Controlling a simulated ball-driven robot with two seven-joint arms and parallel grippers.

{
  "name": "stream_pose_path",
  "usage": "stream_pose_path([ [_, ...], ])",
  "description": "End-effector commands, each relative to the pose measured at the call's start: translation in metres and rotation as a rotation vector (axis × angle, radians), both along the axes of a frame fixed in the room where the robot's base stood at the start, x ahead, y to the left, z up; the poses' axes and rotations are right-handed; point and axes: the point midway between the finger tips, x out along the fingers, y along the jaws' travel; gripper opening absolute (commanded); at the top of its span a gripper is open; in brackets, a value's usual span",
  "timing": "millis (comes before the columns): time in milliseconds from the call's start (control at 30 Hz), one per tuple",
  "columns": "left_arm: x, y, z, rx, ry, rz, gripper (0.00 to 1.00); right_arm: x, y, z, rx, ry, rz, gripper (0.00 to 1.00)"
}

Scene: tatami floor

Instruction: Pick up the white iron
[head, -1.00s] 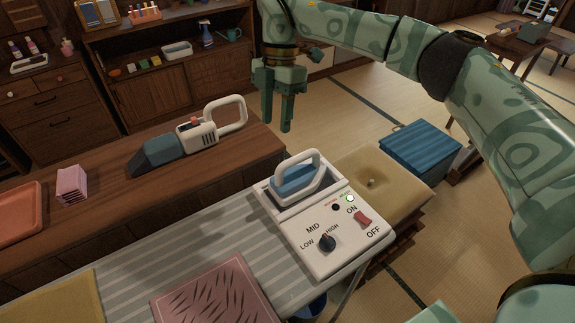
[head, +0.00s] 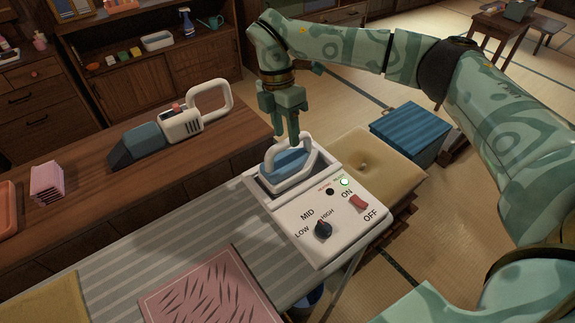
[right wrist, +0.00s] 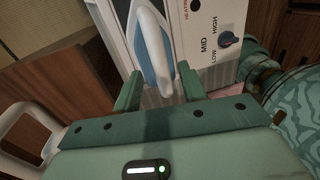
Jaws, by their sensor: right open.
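The white iron (head: 290,163) has a white loop handle and a blue body. It rests in the well of a white control station (head: 328,222) on the striped ironing board. My right gripper (head: 291,140) is just above the back end of the iron's handle, pointing down. In the right wrist view its two fingers (right wrist: 159,92) are open, with the iron's white handle (right wrist: 152,45) running between and ahead of them. The handle is not gripped. Whether a finger touches it I cannot tell. My left gripper is not in view.
A white and teal handheld vacuum (head: 172,125) lies on the wooden counter (head: 85,225) to the left. A pink patterned cloth (head: 205,290) lies on the board (head: 160,250). A tan cushion (head: 375,165) and a blue box (head: 410,133) stand to the right.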

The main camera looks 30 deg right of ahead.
Motion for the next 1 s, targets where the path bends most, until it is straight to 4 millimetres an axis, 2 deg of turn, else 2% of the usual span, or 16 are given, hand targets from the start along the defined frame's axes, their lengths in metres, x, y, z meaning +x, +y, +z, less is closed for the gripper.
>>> stream_pose_path([
  [33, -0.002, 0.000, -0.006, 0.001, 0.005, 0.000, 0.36, -0.002, -0.003, -0.014, 0.001, 0.006, -0.001, 0.42],
  [167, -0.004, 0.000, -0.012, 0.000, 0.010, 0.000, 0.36, -0.007, -0.005, -0.034, 0.000, 0.006, 0.000, 0.42],
  [400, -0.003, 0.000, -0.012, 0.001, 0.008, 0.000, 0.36, -0.008, -0.005, -0.036, 0.000, 0.000, 0.000, 0.42],
  [467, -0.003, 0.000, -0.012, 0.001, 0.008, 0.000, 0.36, -0.008, -0.005, -0.035, 0.000, 0.000, 0.000, 0.28],
  [567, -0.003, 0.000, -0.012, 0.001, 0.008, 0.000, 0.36, -0.008, -0.005, -0.035, 0.000, 0.001, 0.000, 0.00],
  [1000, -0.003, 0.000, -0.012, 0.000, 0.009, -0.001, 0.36, -0.008, -0.005, -0.036, 0.001, 0.001, 0.000, 0.00],
])
